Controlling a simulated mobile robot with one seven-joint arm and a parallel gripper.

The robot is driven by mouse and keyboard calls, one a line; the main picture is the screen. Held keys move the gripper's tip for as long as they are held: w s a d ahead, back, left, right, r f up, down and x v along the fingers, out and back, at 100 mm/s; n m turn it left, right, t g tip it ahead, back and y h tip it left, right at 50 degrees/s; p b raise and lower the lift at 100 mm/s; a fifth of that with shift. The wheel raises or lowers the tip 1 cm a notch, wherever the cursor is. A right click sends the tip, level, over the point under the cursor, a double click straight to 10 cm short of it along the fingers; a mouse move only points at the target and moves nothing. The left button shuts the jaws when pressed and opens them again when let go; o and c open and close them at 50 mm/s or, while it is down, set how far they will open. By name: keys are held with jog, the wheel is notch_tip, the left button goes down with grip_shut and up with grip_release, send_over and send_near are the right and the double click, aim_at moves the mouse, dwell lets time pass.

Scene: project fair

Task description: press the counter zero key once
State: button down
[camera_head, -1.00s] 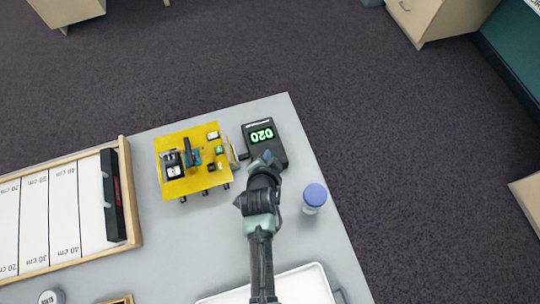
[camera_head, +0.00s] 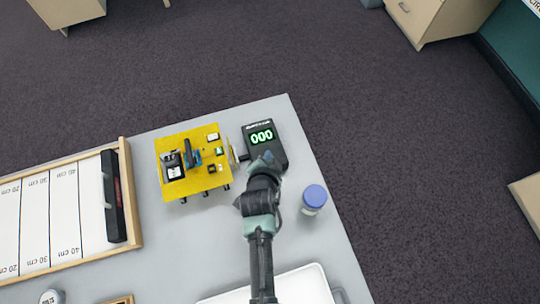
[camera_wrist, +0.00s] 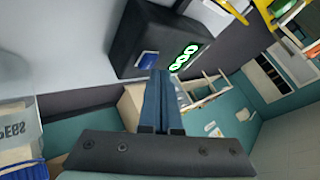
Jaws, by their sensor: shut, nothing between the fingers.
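The black counter (camera_head: 261,130) stands near the far right corner of the table, its green display reading 000. In the wrist view the counter (camera_wrist: 125,35) shows its lit digits and a blue key (camera_wrist: 147,60) beside them. My gripper (camera_head: 266,160) is at the counter's near end. In the wrist view my gripper (camera_wrist: 158,75) is shut and empty, its fingertips at or just by the blue key. I cannot tell whether they touch it. In the head view the gripper and wrist hide the counter's near end and the key.
A yellow board (camera_head: 190,188) with mounted parts stands left of the counter. A blue-lidded jar (camera_head: 314,198) is close to the right of my arm. A wooden-framed measuring board (camera_head: 65,262) lies at left, and a white tray (camera_head: 305,282) at the near edge.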

jog(key=shift+r, duration=0.3)
jog(key=shift+r+p, duration=2.25)
jog(key=shift+r, duration=0.25)
